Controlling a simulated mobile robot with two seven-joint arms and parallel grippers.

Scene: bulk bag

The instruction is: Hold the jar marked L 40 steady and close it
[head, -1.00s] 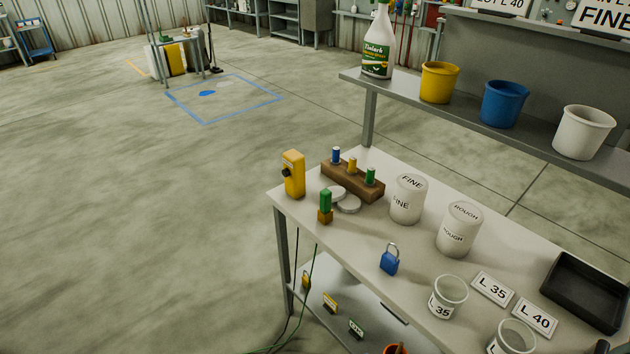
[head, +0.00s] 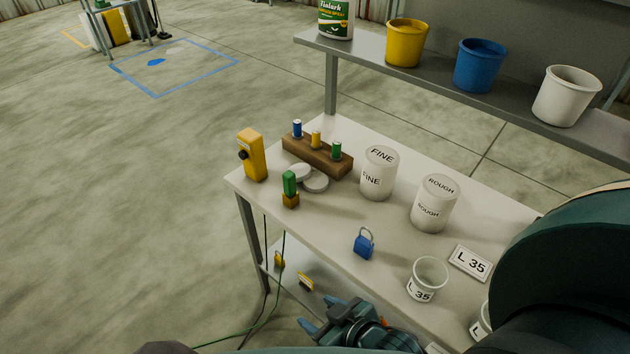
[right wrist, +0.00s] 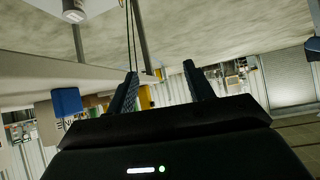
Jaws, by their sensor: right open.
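The jar marked L 40 (head: 479,328) is an open white jar at the lower right of the head view, mostly hidden behind my arm; only its left edge and part of its label show. Two white round lids (head: 317,182) lie partly overlapping near the wooden block. My right gripper (head: 321,314) is open and empty, below and off the bench's front edge, left of the jar and apart from it. Its open fingers also show in the right wrist view (right wrist: 160,73), with nothing between them. My left gripper is not in view.
The open L 35 jar (head: 428,278) stands beside the L 35 card (head: 470,263). A blue padlock (head: 364,243), the FINE jar (head: 379,172), the ROUGH jar (head: 435,203), a wooden block (head: 317,155), a yellow device (head: 252,157) and a green-topped piece (head: 290,188) also occupy the bench.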

